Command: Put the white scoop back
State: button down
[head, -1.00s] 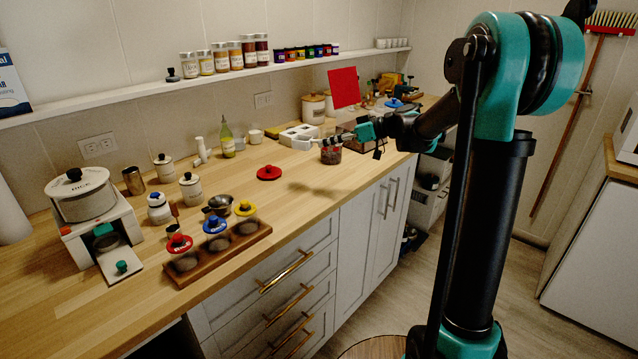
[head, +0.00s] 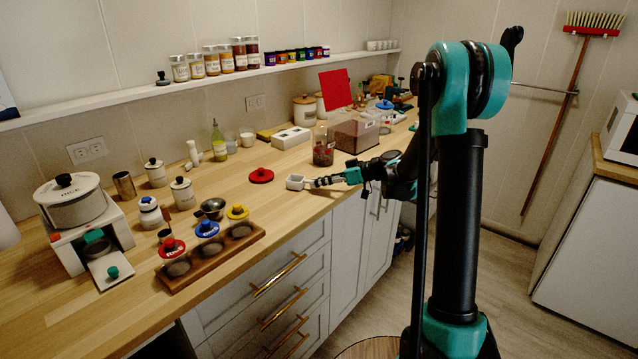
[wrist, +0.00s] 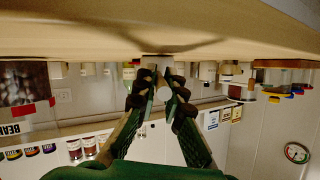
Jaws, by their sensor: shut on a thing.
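The white scoop (head: 296,182) is a small white cup at the tip of my gripper (head: 313,182) in the head view. It is near the counter's front edge, low over the wood; I cannot tell whether it touches. My gripper reaches in from the right and is shut on the scoop. In the wrist view, which is upside down, the fingers (wrist: 162,95) close around a pale round handle end (wrist: 167,94), with part of the white scoop (wrist: 158,66) beyond them.
A jar of dark red beans (head: 322,148) and a clear bin (head: 356,136) stand just behind my gripper. A white block with openings (head: 291,138) is farther back. A red lid (head: 261,176) lies to the left. Canisters and a wooden rack (head: 215,256) are farther left. Bare counter lies between.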

jog(key=shift+f, duration=0.15)
jog(key=c, duration=1.6)
grip_release()
jog(key=shift+d+r, duration=0.25)
jog(key=shift+r, duration=0.05)
jog(key=v, duration=1.1)
jog(key=s+d+f+m+h, duration=0.4)
jog(key=s+f, duration=0.1)
jog(key=s, duration=0.4)
jog(key=s+d+f+m+t+h, duration=0.1)
jog(key=s+d+f+m+h, duration=0.3)
jog(key=s, duration=0.6)
jog(key=s+d+f+m+h, duration=0.4)
jog(key=s+f+m+h, duration=0.1)
jog(key=s, duration=0.5)
jog(key=shift+d+f+t+h, duration=0.2)
jog(key=shift+f+t+h, duration=0.1)
jog(key=shift+f, duration=0.05)
